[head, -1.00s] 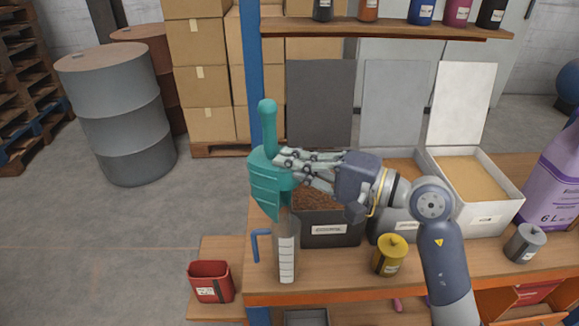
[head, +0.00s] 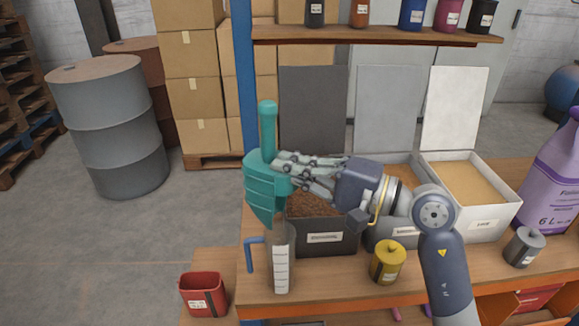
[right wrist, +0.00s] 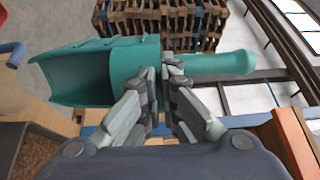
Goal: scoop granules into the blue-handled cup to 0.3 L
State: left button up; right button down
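My right gripper (head: 287,166) is shut on a teal scoop (head: 263,190). The scoop is tipped steeply, its handle up and its mouth down at the top of the clear cup. The right wrist view shows the fingers (right wrist: 163,85) closed on the scoop (right wrist: 95,75), whose inner side looks empty where visible. The clear measuring cup (head: 281,268) with a blue handle (head: 250,256) and white marks stands upright on the bench near its front-left edge. Its fill level is not readable. A dark bin (head: 326,243) of brown granules (head: 308,204) is behind it. My left gripper is not in view.
Two more bins, a grey one (head: 383,236) and a white one (head: 492,222), stand to the right. A yellow canister (head: 388,263), grey canister (head: 524,248) and purple jug (head: 552,180) are on the bench. A red container (head: 203,296) sits lower left. A blue post (head: 245,80) rises behind the scoop.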

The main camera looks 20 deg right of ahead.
aim_at(275, 154)
dwell(0.3)
notch_tip(275, 154, up, 4)
jog(key=g+h+p, duration=0.1)
jog(key=p, duration=0.3)
jog(key=g+h+p, duration=0.1)
jog(key=p, duration=0.3)
jog(key=g+h+p, duration=0.1)
jog(key=p, duration=0.3)
jog(key=shift+f+g+h, duration=0.25)
jog(key=shift+g+h, duration=0.15)
jog(key=shift+f, duration=0.3)
